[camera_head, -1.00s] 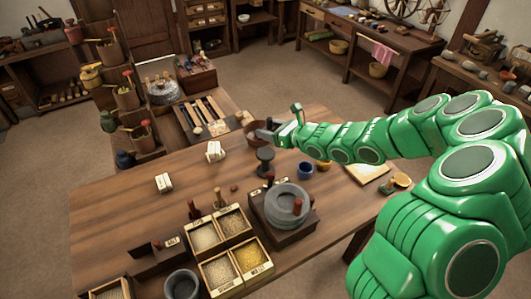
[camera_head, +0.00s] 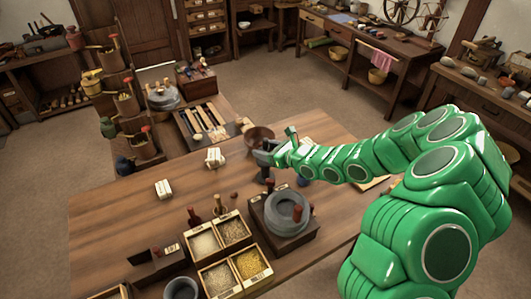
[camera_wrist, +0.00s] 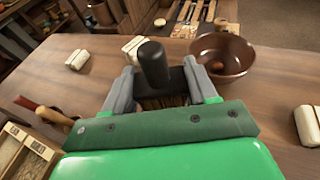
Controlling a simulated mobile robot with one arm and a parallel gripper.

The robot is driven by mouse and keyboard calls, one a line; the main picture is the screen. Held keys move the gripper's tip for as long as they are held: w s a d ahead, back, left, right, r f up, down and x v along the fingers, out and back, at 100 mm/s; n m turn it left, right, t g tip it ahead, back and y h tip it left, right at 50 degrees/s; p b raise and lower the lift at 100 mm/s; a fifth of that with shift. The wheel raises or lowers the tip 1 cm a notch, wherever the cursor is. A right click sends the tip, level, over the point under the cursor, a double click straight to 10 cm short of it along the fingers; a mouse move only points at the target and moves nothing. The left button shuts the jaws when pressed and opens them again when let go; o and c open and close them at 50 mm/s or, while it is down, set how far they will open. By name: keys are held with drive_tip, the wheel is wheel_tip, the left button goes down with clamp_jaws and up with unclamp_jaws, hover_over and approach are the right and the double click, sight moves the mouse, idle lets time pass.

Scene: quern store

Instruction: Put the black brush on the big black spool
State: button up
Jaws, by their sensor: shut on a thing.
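My gripper (camera_head: 264,152) is shut on the black brush (camera_wrist: 153,65). In the wrist view the brush has an upright rounded black handle, a black block between the two grey fingers (camera_wrist: 160,88), and brown bristles pointing down. In the head view the brush is hard to separate from the dark fingertips. The big black spool (camera_head: 266,176) stands on the table directly below the gripper in the head view. Its upper part is covered by my gripper. I cannot tell whether the brush touches it. The spool does not show in the wrist view.
A brown bowl (camera_head: 259,134) stands just behind the gripper; it also shows in the wrist view (camera_wrist: 222,56). A quern (camera_head: 286,210) and grain boxes (camera_head: 222,248) stand in front. White bundles (camera_head: 164,189) lie left.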

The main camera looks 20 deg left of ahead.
drive_tip(key=shift+f, duration=0.8)
drive_tip(key=shift+f, duration=0.15)
drive_tip(key=o, duration=1.1)
drive_tip(key=shift+c, duration=0.2)
drive_tip(key=shift+d+r, duration=0.1)
drive_tip(key=shift+r, duration=0.1)
drive_tip(key=v, duration=1.1)
drive_tip(key=shift+d, duration=0.35)
drive_tip(key=shift+s+r, duration=0.1)
drive_tip(key=shift+r, duration=0.05)
